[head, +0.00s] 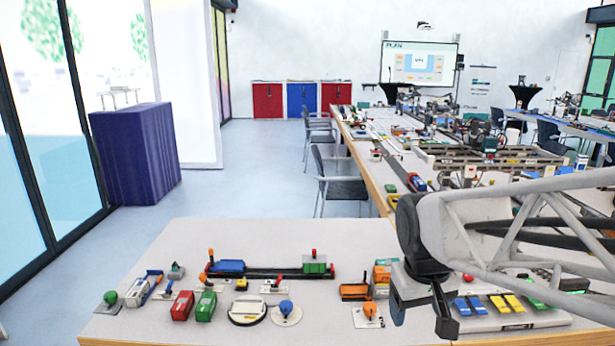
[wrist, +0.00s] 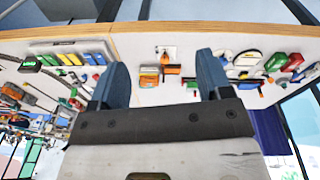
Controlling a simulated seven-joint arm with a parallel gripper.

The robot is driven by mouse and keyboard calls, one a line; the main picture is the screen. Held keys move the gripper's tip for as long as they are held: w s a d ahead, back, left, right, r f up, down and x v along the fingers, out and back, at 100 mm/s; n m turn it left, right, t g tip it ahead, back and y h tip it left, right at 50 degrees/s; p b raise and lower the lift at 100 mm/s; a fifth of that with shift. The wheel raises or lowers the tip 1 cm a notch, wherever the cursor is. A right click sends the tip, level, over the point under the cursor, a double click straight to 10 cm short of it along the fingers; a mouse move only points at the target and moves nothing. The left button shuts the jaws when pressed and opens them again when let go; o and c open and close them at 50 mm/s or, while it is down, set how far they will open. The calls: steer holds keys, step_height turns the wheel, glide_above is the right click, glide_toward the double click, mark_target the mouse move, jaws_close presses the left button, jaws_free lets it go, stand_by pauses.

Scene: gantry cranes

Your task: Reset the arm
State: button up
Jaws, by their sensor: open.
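My gripper (head: 421,312) hangs at the right part of the near table (head: 190,243) in the head view, with its fingers pointing down. In the wrist view the two blue fingers of my gripper (wrist: 163,65) stand wide apart with nothing held between them. Beyond the gap, an orange block (wrist: 149,80) lies on the table. The height of the fingertips above the table is hard to tell.
A dark rail (head: 270,272) carries a blue block (head: 227,267) and a green block (head: 314,264). A red container (head: 182,306) and a green container (head: 206,305) stand at the front left. Blue and yellow pieces (head: 506,303) lie right of my gripper. A long crowded table (head: 376,178) stands behind.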

steer(key=s+m+t, duration=0.1)
steer(key=s, duration=0.9)
steer(key=shift+s+a+f+m, duration=0.15)
steer(key=shift+f+m, duration=0.2)
steer(key=shift+m, duration=0.05)
stand_by(0.6)
